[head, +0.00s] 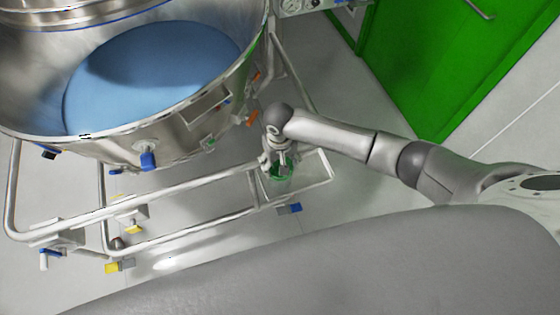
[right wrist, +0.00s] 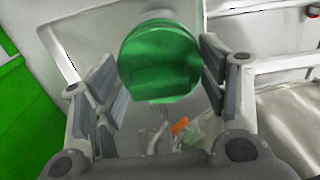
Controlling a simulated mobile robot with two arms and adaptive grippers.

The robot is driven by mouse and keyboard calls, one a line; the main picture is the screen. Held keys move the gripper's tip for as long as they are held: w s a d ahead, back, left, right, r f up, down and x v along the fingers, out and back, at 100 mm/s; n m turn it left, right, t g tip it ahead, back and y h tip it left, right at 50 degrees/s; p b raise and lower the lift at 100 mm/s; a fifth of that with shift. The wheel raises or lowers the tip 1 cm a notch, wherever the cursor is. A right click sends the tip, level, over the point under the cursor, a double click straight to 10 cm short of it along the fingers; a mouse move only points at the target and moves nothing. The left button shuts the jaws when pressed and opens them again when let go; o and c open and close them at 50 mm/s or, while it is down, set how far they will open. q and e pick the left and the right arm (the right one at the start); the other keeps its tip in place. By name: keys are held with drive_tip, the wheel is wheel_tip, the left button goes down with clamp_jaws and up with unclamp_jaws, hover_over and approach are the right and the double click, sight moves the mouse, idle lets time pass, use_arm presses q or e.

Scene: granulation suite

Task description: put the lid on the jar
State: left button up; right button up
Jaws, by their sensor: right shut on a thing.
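The green lid (right wrist: 160,62) shows as a round green disc between the two fingers of my right gripper (right wrist: 165,80) in the right wrist view. The gripper is shut on it. In the head view my right gripper (head: 281,158) points down over a corner of the steel frame, and the green lid (head: 280,171) shows just below its fingertips. I cannot clearly make out the jar; the area under the lid is small and partly hidden by the gripper. My left gripper is not in view.
A large steel bowl (head: 165,145) with a blue inside stands at the left on a tubular frame (head: 190,238). The frame has blue and yellow fittings. A green door (head: 440,60) is at the upper right. Grey floor is bare between door and frame.

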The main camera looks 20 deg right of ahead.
drive_tip(key=shift+f, duration=0.3)
drive_tip(key=o, duration=1)
drive_tip(key=shift+c, duration=0.2)
wheel_tip(320, 180, up, 12)
